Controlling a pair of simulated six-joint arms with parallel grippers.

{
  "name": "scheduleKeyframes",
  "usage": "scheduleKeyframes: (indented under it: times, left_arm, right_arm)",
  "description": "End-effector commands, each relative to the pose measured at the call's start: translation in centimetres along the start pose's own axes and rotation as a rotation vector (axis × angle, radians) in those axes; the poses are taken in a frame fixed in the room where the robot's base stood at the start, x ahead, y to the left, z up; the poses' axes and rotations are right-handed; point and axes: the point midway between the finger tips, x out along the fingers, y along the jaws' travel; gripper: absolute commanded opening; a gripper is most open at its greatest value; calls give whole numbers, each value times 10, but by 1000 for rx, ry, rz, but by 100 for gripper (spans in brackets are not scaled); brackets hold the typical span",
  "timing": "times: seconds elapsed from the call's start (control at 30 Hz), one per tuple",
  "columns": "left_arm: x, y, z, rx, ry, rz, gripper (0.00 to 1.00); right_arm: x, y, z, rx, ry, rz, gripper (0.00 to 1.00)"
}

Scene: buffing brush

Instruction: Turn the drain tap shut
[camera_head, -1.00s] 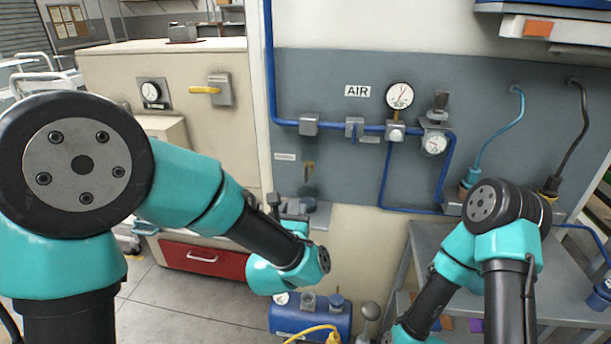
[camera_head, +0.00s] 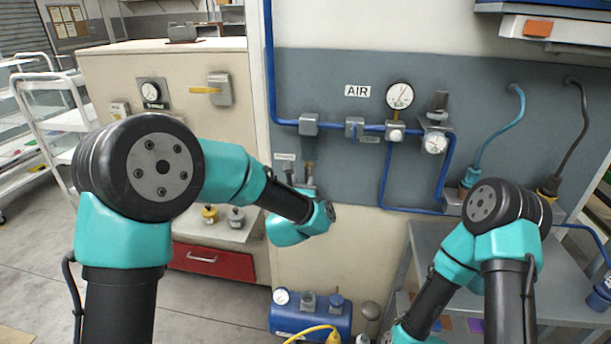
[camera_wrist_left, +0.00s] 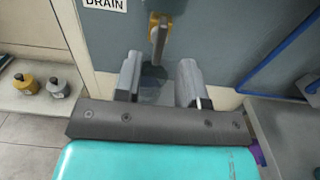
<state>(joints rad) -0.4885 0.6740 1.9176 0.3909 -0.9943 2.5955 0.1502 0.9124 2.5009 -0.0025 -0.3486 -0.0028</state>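The drain tap is a small brass-coloured lever (camera_wrist_left: 158,38) on the grey wall panel, close to the DRAIN label (camera_wrist_left: 106,3) in the left wrist view. Its handle points downward. In the head view the tap (camera_head: 309,168) shows just behind my left gripper (camera_head: 299,172), which covers its lower part. In the left wrist view my left gripper (camera_wrist_left: 158,82) is open, with its two fingers apart. The lever's lower end lies ahead of the gap between them, and nothing is gripped. Whether a finger touches the lever cannot be told.
Blue air pipes (camera_head: 373,128) with gauges and valves run above and right of the tap. A blue compressor (camera_head: 310,318) stands on the floor below. A shelf with a yellow and a grey container (camera_head: 237,216) is at left. A grey cart (camera_head: 575,275) stands at right.

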Motion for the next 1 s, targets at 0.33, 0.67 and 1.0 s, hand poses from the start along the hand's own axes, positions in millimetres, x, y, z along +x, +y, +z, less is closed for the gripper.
scheduleKeyframes:
  times: [0.33, 0.67, 1.0]
  left_arm:
    - [44, 0, 0, 0, 0, 0, 37]
    - [48, 0, 0, 0, -1, 0, 37]
    - [48, 0, 0, 0, -1, -1, 8]
  right_arm:
    - [0, 0, 0, 0, 0, 0, 43]
    - [0, 0, 0, 0, 0, 0, 43]
    - [0, 0, 0, 0, 0, 0, 43]
